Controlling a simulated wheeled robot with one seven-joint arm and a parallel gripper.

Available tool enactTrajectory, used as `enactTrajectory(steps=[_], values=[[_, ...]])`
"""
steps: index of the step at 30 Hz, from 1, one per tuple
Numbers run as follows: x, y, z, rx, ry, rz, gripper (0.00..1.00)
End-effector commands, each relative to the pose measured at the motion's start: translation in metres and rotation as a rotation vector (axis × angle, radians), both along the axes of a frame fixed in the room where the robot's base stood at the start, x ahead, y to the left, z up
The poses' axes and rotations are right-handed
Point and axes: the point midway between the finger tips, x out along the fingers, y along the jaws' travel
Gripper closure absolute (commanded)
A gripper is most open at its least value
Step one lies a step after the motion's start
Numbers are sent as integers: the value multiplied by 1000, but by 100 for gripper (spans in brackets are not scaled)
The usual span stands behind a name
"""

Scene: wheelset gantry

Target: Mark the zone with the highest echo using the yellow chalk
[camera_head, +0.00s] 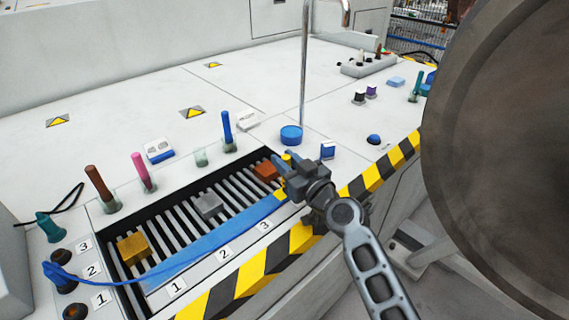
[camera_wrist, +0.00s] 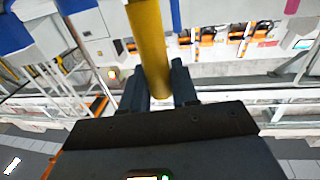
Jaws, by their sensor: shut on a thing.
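My gripper (camera_head: 284,176) is shut on the yellow chalk (camera_head: 281,194). The chalk also shows between the two fingers in the wrist view (camera_wrist: 148,45). In the head view, the gripper is at the right end of a blue strip (camera_head: 205,243). The chalk's lower end shows close to that strip; I cannot tell whether it touches. White labels 1 (camera_head: 177,288), 2 (camera_head: 225,254) and 3 (camera_head: 264,226) stand along the strip's front edge. A brass block (camera_head: 133,248), a grey block (camera_head: 208,204) and a copper-coloured block (camera_head: 267,171) sit on the slatted grate behind it.
Brown (camera_head: 102,187), pink (camera_head: 143,170) and blue (camera_head: 227,127) sticks stand in holders behind the grate, with an empty holder (camera_head: 201,157). A blue cable (camera_head: 120,284) crosses the left end. A large dark wheel (camera_head: 500,150) fills the right. A thin metal post (camera_head: 304,70) rises behind my gripper.

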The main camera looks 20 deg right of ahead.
Motion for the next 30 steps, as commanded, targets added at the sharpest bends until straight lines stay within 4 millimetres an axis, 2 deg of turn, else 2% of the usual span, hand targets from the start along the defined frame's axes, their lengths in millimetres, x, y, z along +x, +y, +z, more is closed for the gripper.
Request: enactTrajectory(steps=[30], values=[[7,-21,0,0,0,-1,96]])
